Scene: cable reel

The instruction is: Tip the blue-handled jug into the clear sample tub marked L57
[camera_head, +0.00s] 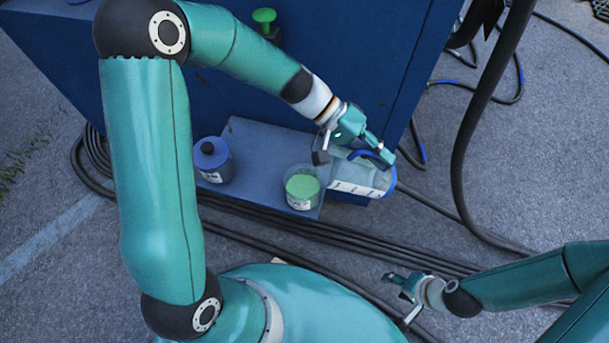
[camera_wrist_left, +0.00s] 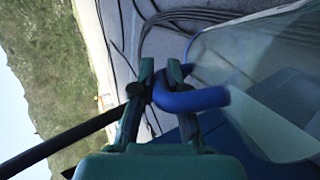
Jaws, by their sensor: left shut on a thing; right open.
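The clear jug with the blue handle (camera_head: 362,177) is in the air, tilted well over, just right of a clear tub. Its blue handle also shows in the left wrist view (camera_wrist_left: 190,98). My left gripper (camera_head: 372,149) is shut on this handle. The clear tub (camera_head: 302,187) stands at the right end of a grey-blue shelf and looks green inside. Its white label is too small to read. The jug's left end is close to the tub's rim; I cannot tell whether they touch or whether anything flows. My right gripper (camera_head: 398,299) is open and empty, low on the right.
A tub with a dark blue top (camera_head: 212,160) stands left on the shelf (camera_head: 258,143). A blue cabinet (camera_head: 300,60) rises behind, with a green knob (camera_head: 264,17). Black cables (camera_head: 300,223) run along the ground in front. A thick dark hose (camera_head: 467,130) hangs at right.

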